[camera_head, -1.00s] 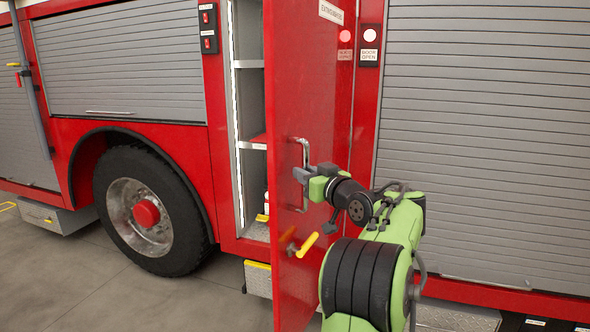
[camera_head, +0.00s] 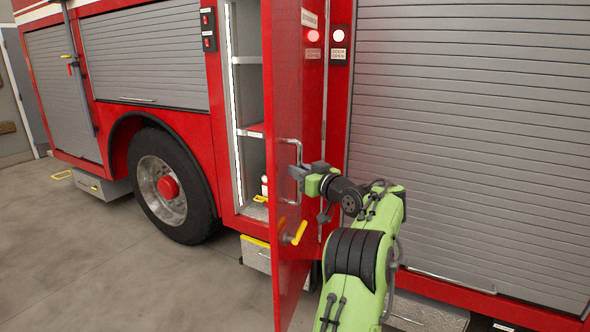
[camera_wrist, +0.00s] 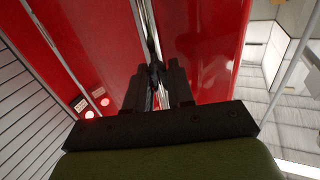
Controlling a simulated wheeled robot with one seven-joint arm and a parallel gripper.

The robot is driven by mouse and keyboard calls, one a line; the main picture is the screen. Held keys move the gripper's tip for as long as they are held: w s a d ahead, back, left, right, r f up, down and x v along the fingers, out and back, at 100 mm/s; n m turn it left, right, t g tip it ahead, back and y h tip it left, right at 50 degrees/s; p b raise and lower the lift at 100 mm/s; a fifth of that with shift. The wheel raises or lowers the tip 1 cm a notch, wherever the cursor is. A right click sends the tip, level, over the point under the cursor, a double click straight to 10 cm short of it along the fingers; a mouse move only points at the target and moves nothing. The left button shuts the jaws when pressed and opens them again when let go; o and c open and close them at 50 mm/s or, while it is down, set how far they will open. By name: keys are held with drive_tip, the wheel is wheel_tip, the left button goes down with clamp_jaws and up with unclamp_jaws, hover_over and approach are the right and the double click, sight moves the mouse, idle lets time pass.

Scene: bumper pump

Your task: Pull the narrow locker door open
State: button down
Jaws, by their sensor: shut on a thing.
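The narrow red locker door (camera_head: 291,100) stands swung well out from the truck, nearly edge-on in the head view. A metal bar handle (camera_head: 299,150) runs upright on its outer face. My gripper (camera_head: 297,172) is shut on this handle. In the wrist view the dark fingers (camera_wrist: 158,88) close around the chrome bar (camera_wrist: 146,25), with the red door behind. A yellow lever (camera_head: 300,232) sits lower on the door. The locker opening (camera_head: 252,95) shows left of the door, with shelves inside.
A wheel (camera_head: 170,185) and a closed shutter (camera_head: 150,50) lie to the left. A large grey shutter (camera_head: 470,130) is closed on the right. A step box (camera_head: 256,255) sits below the locker. The floor (camera_head: 130,270) at the front left is clear.

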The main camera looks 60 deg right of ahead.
drive_tip(key=shift+s+d+r, duration=0.15)
drive_tip(key=shift+s+r, duration=0.05)
drive_tip(key=shift+r, duration=0.2)
drive_tip(key=c, duration=1.4)
unclamp_jaws()
drive_tip(key=shift+o, duration=1.2)
drive_tip(key=shift+d+f, duration=0.1)
drive_tip(key=shift+o, duration=0.2)
drive_tip(key=shift+w+d+f, duration=0.1)
drive_tip(key=shift+f, duration=0.05)
drive_tip(key=b+v, duration=0.3)
drive_tip(key=v, duration=1.2)
drive_tip(key=shift+s+b, duration=0.35)
drive_tip(key=shift+b, duration=0.05)
